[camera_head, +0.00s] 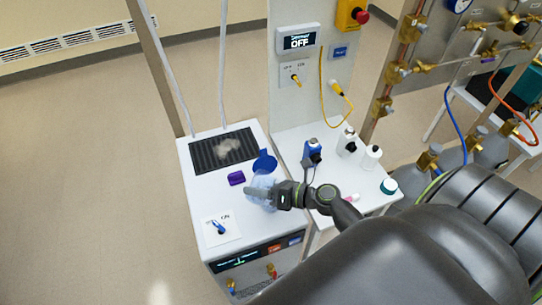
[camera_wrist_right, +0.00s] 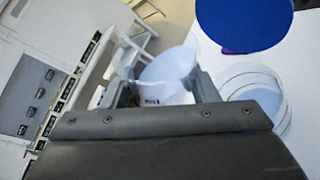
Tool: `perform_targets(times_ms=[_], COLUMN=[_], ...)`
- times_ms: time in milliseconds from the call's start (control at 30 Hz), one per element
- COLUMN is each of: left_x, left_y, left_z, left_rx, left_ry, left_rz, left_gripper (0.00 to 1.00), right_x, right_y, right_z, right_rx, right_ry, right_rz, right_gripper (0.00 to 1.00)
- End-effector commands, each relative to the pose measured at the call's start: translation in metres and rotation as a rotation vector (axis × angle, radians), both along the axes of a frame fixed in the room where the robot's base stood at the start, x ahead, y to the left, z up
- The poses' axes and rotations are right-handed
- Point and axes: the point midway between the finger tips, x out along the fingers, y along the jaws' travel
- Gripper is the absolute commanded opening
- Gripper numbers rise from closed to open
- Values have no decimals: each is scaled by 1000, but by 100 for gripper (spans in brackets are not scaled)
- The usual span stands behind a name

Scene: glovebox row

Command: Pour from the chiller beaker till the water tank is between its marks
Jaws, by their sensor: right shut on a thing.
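My right gripper (camera_head: 274,194) is shut on a clear beaker (camera_head: 259,188), above the white chiller (camera_head: 205,186). In the right wrist view, the beaker (camera_wrist_right: 170,72) sits between the fingers of the gripper (camera_wrist_right: 163,88) and looks tilted. A blue round lid (camera_head: 265,161) stands beside the beaker on the chiller top; the lid also shows in the wrist view (camera_wrist_right: 243,20). A clear round rim (camera_wrist_right: 262,84), perhaps the tank's opening, lies right of the fingers. My left gripper is out of view.
A purple block (camera_head: 236,178), a black grille (camera_head: 222,150) and a blue-handled switch (camera_head: 217,227) are on the chiller top. Floor at left is clear.

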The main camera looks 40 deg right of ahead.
Motion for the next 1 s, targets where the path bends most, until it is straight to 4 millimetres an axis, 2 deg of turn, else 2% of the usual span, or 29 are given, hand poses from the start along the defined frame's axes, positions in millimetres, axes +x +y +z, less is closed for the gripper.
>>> perform_targets(times_ms=[1000], left_x=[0], left_y=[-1], left_z=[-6], left_rx=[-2], left_ry=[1], left_rz=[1], left_gripper=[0], right_x=[1], right_y=[-1], right_z=[4], right_rx=[58], right_ry=[16], right_rz=[1], right_gripper=[28])
